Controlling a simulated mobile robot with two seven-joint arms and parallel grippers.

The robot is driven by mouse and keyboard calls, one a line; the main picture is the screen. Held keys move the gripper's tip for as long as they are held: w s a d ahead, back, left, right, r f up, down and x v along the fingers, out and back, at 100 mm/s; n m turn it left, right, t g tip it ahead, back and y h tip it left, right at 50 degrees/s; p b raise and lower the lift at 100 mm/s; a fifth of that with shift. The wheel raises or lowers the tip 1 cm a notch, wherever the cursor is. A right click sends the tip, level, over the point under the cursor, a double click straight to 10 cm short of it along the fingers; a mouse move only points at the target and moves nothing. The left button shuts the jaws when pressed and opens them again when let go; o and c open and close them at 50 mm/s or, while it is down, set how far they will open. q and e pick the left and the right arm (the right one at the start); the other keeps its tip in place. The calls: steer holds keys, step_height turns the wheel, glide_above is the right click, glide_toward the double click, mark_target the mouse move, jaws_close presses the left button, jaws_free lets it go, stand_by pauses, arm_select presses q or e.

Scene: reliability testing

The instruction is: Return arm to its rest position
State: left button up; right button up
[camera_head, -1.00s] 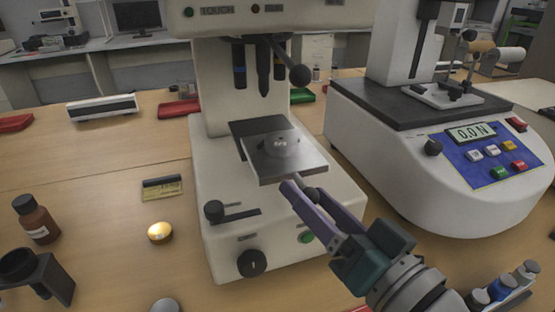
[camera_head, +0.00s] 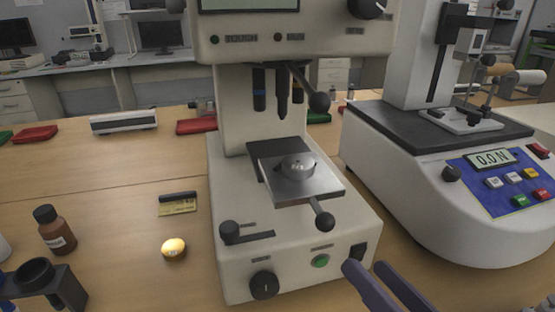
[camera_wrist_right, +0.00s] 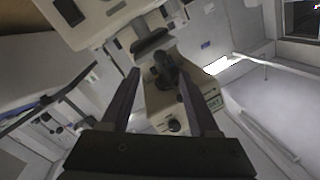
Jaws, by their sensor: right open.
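My right gripper (camera_head: 385,284) is at the lower right of the head view, in front of the hardness tester's base; only its purple-grey fingers show. The fingers are apart with nothing between them. The right wrist view also shows its two dark fingers (camera_wrist_right: 158,98) spread, with the tester (camera_wrist_right: 168,85) seen beyond them, tilted. The hardness tester (camera_head: 230,195) stands on the bench in the middle of the head view. A round metal piece (camera_head: 298,167) sits on its square steel stage (camera_head: 318,187). My left gripper does not show.
A force tester (camera_head: 425,200) with a blue panel stands close on the right. A gold weight (camera_head: 173,248), a brown bottle (camera_head: 56,232) and a black holder (camera_head: 40,283) stand at left.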

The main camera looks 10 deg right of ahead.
steer(key=s+d+r+n+g+h+p, duration=0.35)
steer(key=s+r+n+g+p, duration=0.3)
steer(key=s+g+p, duration=0.5)
step_height(320, 180, up, 38)
steer(key=g+p, duration=0.2)
steer(key=p, duration=3.3)
steer(key=shift+s+a+p, duration=0.2)
steer(key=shift+a+p, duration=0.15)
steer(key=shift+m+g, duration=0.25)
